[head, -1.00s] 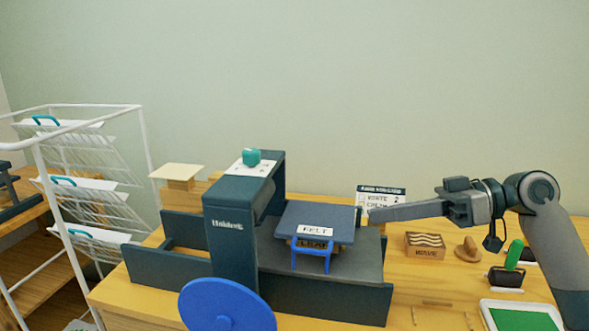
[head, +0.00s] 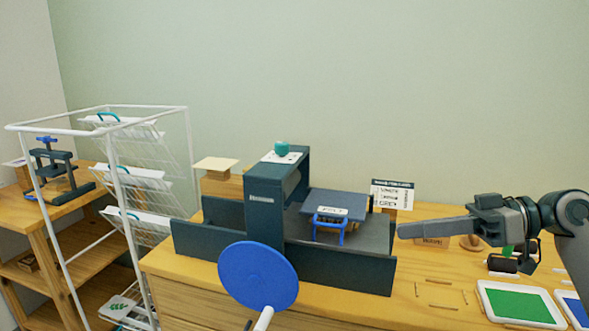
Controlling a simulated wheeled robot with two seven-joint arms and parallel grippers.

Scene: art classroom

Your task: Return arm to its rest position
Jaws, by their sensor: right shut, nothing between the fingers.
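My right gripper (head: 400,231) comes in from the right. Its fingers are together, point left and hold nothing. It hangs in front of the wooden block (head: 432,241), part of which it hides, just right of the press bed. My left gripper is out of view. The dark press (head: 264,215) stands on the wooden table (head: 190,277), with a blue round wheel (head: 258,275) in front and a blue-handled felt plate (head: 345,204) on its bed.
A white wire drying rack (head: 118,195) stands left of the table, with a wooden shelf (head: 20,208) and a small screw press (head: 58,171) beyond it. A green tray (head: 518,305) and a blue tray lie at the right front. A small sign (head: 391,190) stands behind.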

